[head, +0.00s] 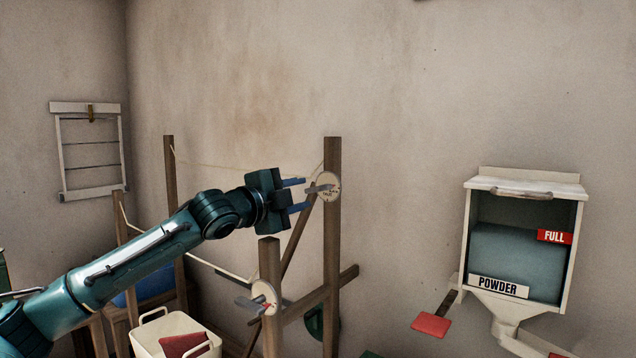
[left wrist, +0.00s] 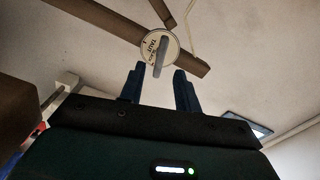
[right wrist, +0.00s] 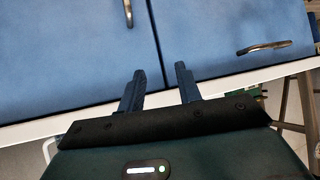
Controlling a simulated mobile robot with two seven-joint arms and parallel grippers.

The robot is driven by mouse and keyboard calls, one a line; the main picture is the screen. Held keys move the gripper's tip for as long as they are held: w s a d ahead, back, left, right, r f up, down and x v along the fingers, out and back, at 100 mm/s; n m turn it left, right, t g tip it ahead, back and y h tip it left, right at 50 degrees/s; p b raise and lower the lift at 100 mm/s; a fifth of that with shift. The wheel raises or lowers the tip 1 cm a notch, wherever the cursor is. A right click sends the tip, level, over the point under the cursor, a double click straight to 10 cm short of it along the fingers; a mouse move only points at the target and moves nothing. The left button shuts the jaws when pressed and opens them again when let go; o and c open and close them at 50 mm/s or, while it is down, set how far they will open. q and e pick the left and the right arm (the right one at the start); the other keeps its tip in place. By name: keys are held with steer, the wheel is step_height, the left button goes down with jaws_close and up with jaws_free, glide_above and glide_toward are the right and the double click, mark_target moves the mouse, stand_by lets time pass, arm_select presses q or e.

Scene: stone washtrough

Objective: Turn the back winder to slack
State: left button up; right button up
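The back winder (head: 328,187) is a round white dial with a grey lever, on the tall rear wooden post. In the left wrist view the dial (left wrist: 171,42) carries small dark lettering, seemingly with TAUT, and its lever (left wrist: 159,58) points toward the camera. My left gripper (head: 301,195) is open just left of the dial. The near end of the lever lies in line with the gap between its fingertips (left wrist: 159,72), with space on both sides. My right gripper (right wrist: 157,70) is open and empty, away from the winders, in front of blue doors.
A second winder (head: 264,298) sits on the nearer, shorter post (head: 270,257). A white basket (head: 172,335) stands below my left arm. A powder dispenser (head: 525,250) hangs at right. Blue cabinet doors (right wrist: 220,35) face the right wrist camera.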

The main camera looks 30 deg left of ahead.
mark_target(315, 190)
arm_select(q)
steer(key=w, duration=0.2)
steer(key=w+p, duration=0.1)
steer(key=w, duration=0.4)
steer(key=shift+d+p, duration=0.3)
steer(key=shift+p, duration=0.1)
steer(key=shift+c, duration=0.5)
jaws_close()
